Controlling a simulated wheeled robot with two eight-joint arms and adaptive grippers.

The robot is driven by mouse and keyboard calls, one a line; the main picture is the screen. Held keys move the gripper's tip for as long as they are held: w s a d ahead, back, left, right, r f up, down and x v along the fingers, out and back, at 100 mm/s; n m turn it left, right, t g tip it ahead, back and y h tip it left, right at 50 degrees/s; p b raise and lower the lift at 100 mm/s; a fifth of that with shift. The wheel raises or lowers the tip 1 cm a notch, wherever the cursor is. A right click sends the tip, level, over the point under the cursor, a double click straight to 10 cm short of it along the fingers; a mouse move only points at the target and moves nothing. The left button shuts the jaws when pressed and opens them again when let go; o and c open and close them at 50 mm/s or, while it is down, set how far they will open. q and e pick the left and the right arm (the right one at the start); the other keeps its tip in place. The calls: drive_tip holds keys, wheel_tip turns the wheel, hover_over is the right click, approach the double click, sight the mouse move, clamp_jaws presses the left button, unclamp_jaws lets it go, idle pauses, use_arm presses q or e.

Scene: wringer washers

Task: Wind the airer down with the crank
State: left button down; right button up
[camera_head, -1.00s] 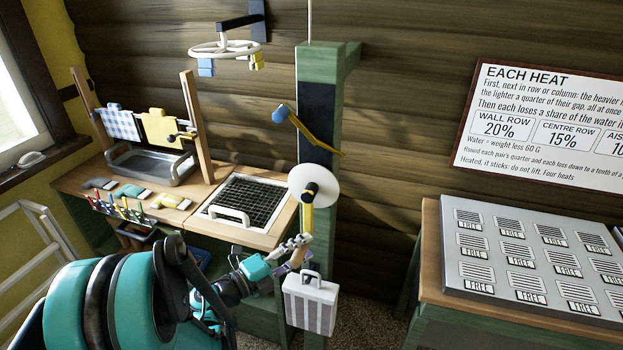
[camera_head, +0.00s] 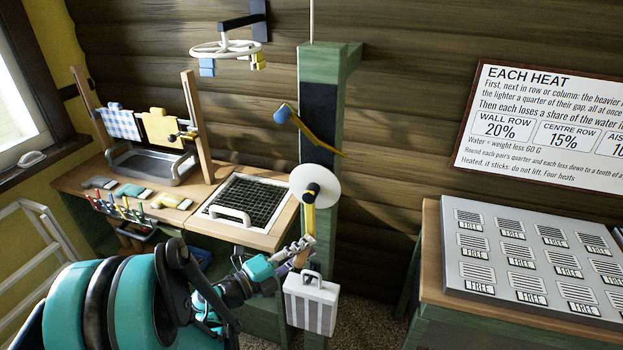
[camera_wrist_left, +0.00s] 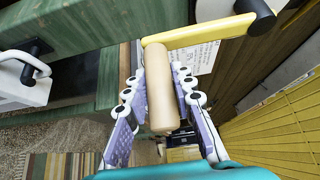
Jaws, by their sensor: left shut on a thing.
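The crank (camera_head: 309,217) is a yellow arm below a white disc (camera_head: 315,185) on a green post (camera_head: 327,80). It hangs almost straight down. My left gripper (camera_head: 302,246) is at its lower end. In the left wrist view the gripper (camera_wrist_left: 160,88) is shut on the crank's pale wooden handle (camera_wrist_left: 160,85), which lies between the two purple fingers, with the yellow crank arm (camera_wrist_left: 200,32) beyond. A cord (camera_head: 311,20) runs up from the post out of view. I cannot make out the airer for certain. My right gripper is not in view.
A blue-knobbed yellow lever (camera_head: 300,128) sticks out on the post above the disc. A striped case (camera_head: 311,303) is just below my gripper. A white ring with clips (camera_head: 226,49) is on the wall. A bench with a grille (camera_head: 245,200) stands left, a grey panel (camera_head: 475,275) right.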

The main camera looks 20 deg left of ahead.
use_arm(q)
drive_tip(key=c, duration=2.2)
unclamp_jaws()
drive_tip(key=d+r+p, duration=0.1)
drive_tip(key=d+r, duration=0.1)
drive_tip(key=d, duration=0.4)
drive_tip(key=shift+w+d+r, duration=0.1)
drive_tip(key=shift+d+r, duration=0.1)
drive_tip(key=shift+d, duration=0.25)
clamp_jaws()
